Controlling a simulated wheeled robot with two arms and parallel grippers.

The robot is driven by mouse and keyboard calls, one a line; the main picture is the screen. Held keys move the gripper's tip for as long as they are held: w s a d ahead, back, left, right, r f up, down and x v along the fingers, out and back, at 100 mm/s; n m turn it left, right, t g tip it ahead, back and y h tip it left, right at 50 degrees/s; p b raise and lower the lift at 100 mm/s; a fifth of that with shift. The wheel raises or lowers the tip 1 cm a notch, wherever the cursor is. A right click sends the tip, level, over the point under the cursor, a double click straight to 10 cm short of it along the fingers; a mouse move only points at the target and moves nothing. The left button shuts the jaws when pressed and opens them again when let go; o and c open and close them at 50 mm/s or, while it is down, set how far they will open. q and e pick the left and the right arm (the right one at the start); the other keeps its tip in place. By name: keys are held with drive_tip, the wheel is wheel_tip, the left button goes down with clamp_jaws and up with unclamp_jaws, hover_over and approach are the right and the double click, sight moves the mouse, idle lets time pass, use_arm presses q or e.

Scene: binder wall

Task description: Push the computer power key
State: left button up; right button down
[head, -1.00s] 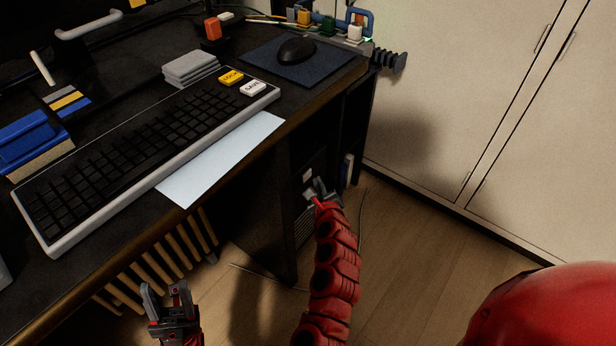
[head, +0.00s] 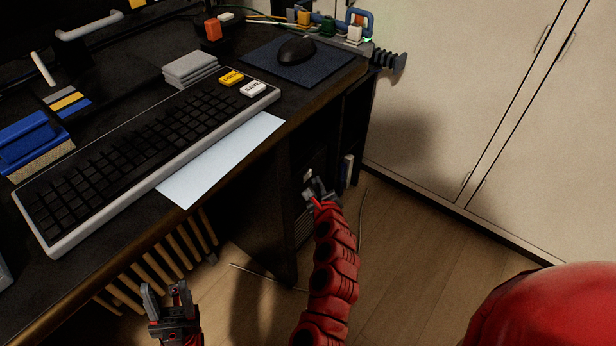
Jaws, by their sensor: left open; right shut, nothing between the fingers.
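My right gripper (head: 316,184) is shut and empty, close in front of the tower. The gripper and arm hide part of the tower's front, and contact cannot be told. My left gripper (head: 164,290) is open and empty, low in front of the desk.
The black desk (head: 120,235) holds a keyboard (head: 150,150), a white sheet (head: 222,160) and a mouse (head: 296,50) on a dark mat. A slatted radiator (head: 165,262) stands below. Pale cabinets (head: 440,110) stand at the right. The wooden floor (head: 420,265) is mostly clear, with a thin cable.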

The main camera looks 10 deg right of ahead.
drive_tip(key=shift+w+a, duration=0.15)
drive_tip(key=shift+w, duration=0.1)
drive_tip(key=shift+w+a+p, duration=0.3)
drive_tip(key=shift+w+p, duration=0.05)
idle(0.6)
drive_tip(key=shift+s+d, duration=0.6)
drive_tip(key=shift+s, duration=0.1)
drive_tip(key=s+d+b, duration=0.1)
drive_tip(key=s+d, duration=0.2)
drive_tip(key=s, duration=0.1)
drive_tip(key=shift+s+d+r+b, duration=0.1)
drive_tip(key=shift+s+d+b, duration=0.25)
drive_tip(key=shift+b, duration=0.05)
idle(0.5)
